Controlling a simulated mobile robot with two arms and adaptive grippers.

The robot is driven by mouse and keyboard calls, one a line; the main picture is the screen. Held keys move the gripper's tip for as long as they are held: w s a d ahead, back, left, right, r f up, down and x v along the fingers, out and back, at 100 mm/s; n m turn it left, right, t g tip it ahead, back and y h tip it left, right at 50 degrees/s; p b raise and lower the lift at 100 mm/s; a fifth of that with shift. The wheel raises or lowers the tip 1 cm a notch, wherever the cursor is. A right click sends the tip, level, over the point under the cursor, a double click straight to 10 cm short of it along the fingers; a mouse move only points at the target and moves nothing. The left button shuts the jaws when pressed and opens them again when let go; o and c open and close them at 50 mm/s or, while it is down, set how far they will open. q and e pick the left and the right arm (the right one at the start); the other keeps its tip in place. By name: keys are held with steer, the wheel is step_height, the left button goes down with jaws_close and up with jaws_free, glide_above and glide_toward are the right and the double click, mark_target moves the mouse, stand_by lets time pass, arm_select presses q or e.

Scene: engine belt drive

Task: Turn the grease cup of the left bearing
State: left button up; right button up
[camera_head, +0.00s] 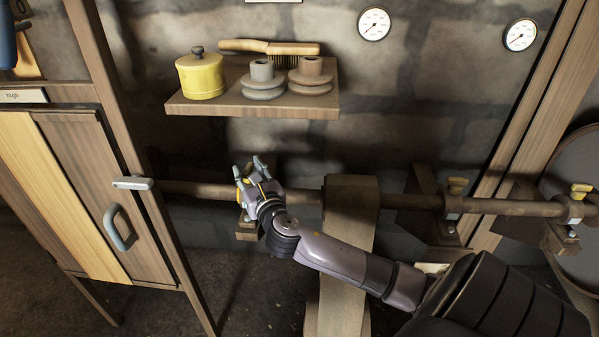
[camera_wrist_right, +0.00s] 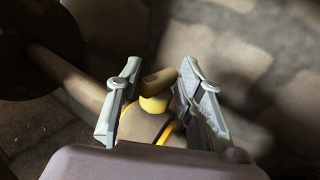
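The left bearing (camera_head: 247,230) sits on the long shaft (camera_head: 195,188), mostly hidden behind my right gripper (camera_head: 250,170) in the head view. Its grease cup (camera_wrist_right: 157,90), yellow with a brownish bar-shaped top, shows in the right wrist view. My right gripper, also in the right wrist view (camera_wrist_right: 163,88), is open with its two grey fingers on either side of the cup. I cannot make out the cup clearly in the head view. My left gripper is not in view.
A wooden post (camera_head: 347,225) stands right of the gripper. A shelf (camera_head: 250,108) with a yellow pot (camera_head: 200,77), pulleys and a brush is above. A cabinet (camera_head: 95,190) with a handle stands left.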

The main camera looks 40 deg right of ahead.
steer(key=shift+s+f+n+y, duration=0.1)
steer(key=shift+s+n+y, duration=0.3)
steer(key=shift+y, duration=0.2)
steer(key=f+p+v, duration=0.1)
steer(key=p+v, duration=0.1)
steer(key=v, duration=1.5)
arm_select(q)
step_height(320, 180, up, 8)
steer(key=p, duration=0.7)
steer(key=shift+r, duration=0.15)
arm_select(e)
steer(key=s+a+f+m+g, duration=0.1)
steer(key=s+f+m+g, duration=0.2)
steer(key=m, duration=1)
steer(key=s+a+f+m+g+y, duration=0.1)
steer(key=s+f+m+g, duration=0.3)
steer(key=f+m, duration=0.9)
steer(key=g, duration=0.2)
steer(key=shift+g+y, duration=0.3)
steer(key=shift+g, duration=0.1)
steer(key=shift+s+a+f, duration=0.1)
steer(key=shift+s+a, duration=0.05)
